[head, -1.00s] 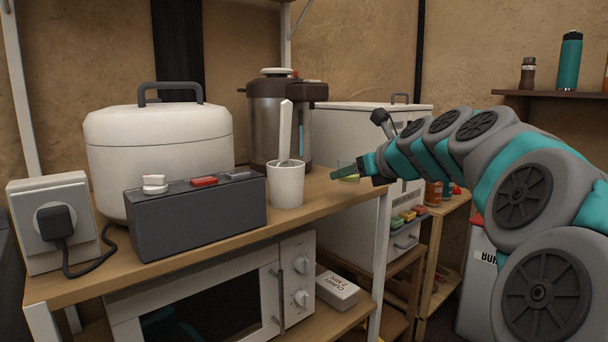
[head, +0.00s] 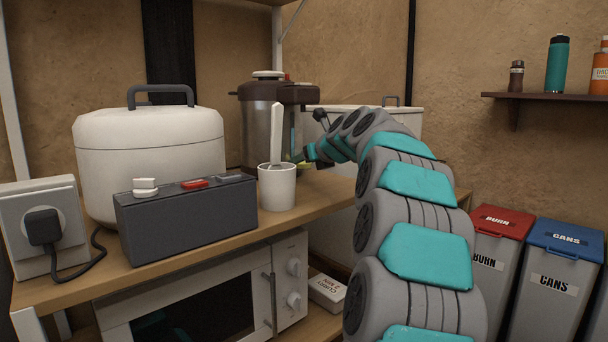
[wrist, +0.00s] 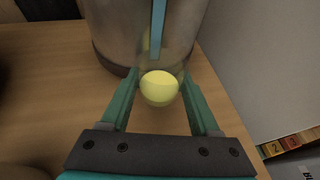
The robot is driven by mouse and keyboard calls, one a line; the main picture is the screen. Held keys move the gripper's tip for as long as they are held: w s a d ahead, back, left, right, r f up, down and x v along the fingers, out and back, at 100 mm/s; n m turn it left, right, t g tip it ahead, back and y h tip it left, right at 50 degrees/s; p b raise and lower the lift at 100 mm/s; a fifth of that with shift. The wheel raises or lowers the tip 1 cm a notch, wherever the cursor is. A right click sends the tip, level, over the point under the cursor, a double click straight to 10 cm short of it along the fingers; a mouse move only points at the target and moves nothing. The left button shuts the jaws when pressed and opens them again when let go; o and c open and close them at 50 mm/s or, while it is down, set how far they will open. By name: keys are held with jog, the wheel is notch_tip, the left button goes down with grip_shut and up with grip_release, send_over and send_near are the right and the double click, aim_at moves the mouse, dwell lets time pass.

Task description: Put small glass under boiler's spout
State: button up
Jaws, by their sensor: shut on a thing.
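The small glass (wrist: 148,62) is clear and hard to make out, with a yellow round thing (wrist: 160,88) low in it. My gripper (wrist: 160,78) is shut on the glass, one teal finger on each side. In the wrist view the boiler's body (wrist: 115,30) stands just beyond the glass. The spout's outlet is hidden there.
A white cup (head: 276,190) with a white utensil stands in front of the boiler. A dark switch box (head: 188,222) and a white cooker (head: 150,150) are to the left. Bare wooden shelf (wrist: 55,95) lies left of the gripper.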

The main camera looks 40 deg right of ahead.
aim_at(304, 183)
notch_tip(304, 183, down, 4)
jog(key=shift+r+b, duration=0.2)
jog(key=shift+b, duration=0.25)
jog(key=shift+r, duration=0.1)
jog(key=o, duration=1.4)
jog(key=p+v, duration=0.1)
jog(key=v, duration=1.1)
jog(key=shift+w+d, duration=0.1)
